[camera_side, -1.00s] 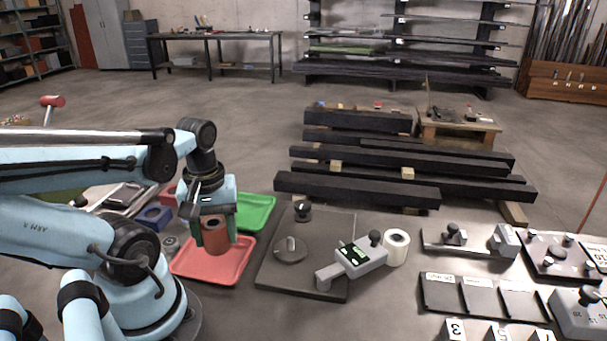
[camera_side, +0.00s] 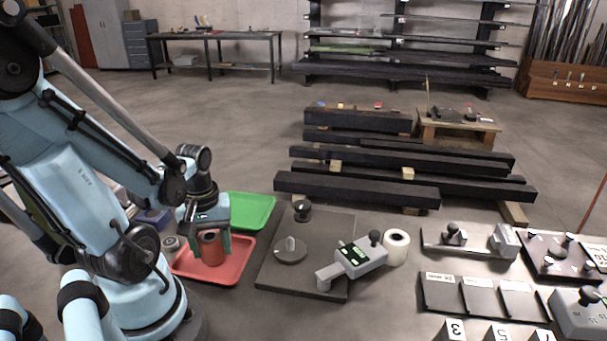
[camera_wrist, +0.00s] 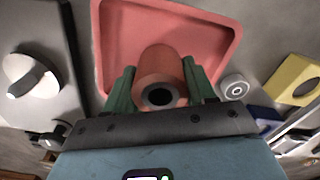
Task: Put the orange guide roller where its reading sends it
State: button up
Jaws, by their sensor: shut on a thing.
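The orange guide roller (camera_side: 211,249) is upright between the fingers of my gripper (camera_side: 211,243), over the red tray (camera_side: 241,267). In the wrist view the roller (camera_wrist: 160,66) sits between the two green fingers of my gripper (camera_wrist: 160,92), with the red tray (camera_wrist: 222,30) behind it. I cannot tell whether its base touches the tray floor. The handheld detector (camera_side: 352,260), with a lit green display, lies on a dark plate (camera_side: 327,229). The reading is too small to make out.
The green tray (camera_side: 256,211) lies just behind the red one and looks empty. A blue block (camera_side: 152,218) is at the left. A white roll (camera_side: 396,247) stands right of the detector. Dark beams (camera_side: 357,188) are stacked behind. Numbered blocks (camera_side: 455,329) and plates lie at the right.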

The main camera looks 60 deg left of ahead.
jog(key=shift+f, duration=0.35)
jog(key=o, duration=1.2)
jog(key=shift+o, duration=0.2)
jog(key=shift+r, duration=6.05)
jog(key=w+d+m+t, duration=0.7)
jog(key=w+d+m, duration=0.5)
jog(key=w+m, duration=0.1)
jog(key=shift+w+r+m, duration=0.2)
jog(key=shift+w+m, duration=0.1)
jog(key=shift+w, duration=0.6)
